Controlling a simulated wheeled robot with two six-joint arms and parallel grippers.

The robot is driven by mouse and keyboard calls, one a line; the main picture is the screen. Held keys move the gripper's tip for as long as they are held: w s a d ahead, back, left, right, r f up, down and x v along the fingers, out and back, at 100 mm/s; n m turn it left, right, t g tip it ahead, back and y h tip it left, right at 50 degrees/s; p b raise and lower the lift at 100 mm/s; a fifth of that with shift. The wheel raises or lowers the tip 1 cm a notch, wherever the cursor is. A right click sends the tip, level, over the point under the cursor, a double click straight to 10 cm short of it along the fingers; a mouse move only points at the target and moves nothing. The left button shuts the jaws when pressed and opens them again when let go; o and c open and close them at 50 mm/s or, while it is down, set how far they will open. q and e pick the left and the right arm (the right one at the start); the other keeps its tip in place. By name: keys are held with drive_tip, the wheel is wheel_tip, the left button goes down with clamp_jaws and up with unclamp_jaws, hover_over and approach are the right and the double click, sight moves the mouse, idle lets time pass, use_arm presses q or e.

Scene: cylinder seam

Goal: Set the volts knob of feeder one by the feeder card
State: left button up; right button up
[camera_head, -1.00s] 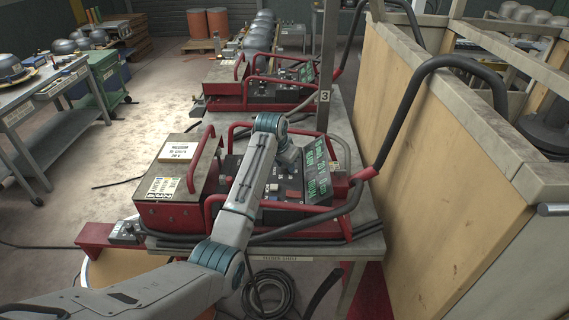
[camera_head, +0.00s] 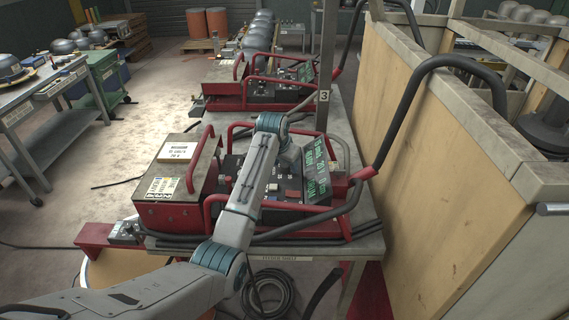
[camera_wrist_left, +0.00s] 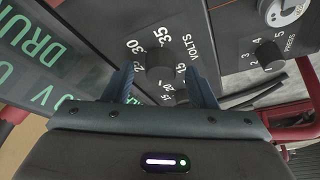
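The volts knob (camera_wrist_left: 160,60) is a dark round knob on a black panel in the left wrist view, with printed numbers including 30 and 35 around it. My left gripper (camera_wrist_left: 159,76) is open, one finger on each side of the knob; contact cannot be told. In the head view my left arm reaches over the nearer red feeder (camera_head: 170,213), and its wrist hides the knob. A white card (camera_head: 180,148) lies on that feeder's lid, its print too small to read. A green-lettered display (camera_head: 317,172) stands right of my wrist. My right gripper is not in view.
A press knob (camera_wrist_left: 267,54) and a gauge (camera_wrist_left: 285,10) sit right of the volts knob. A second red feeder (camera_head: 226,88) stands behind. A wooden-sided crate (camera_head: 440,150) closes the right.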

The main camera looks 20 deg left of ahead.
use_arm(q)
drive_tip(key=shift+s+r, duration=0.15)
drive_tip(key=shift+r, duration=0.15)
drive_tip(key=b+v, duration=0.4)
drive_tip(key=v, duration=0.6)
drive_tip(key=shift+a, duration=0.1)
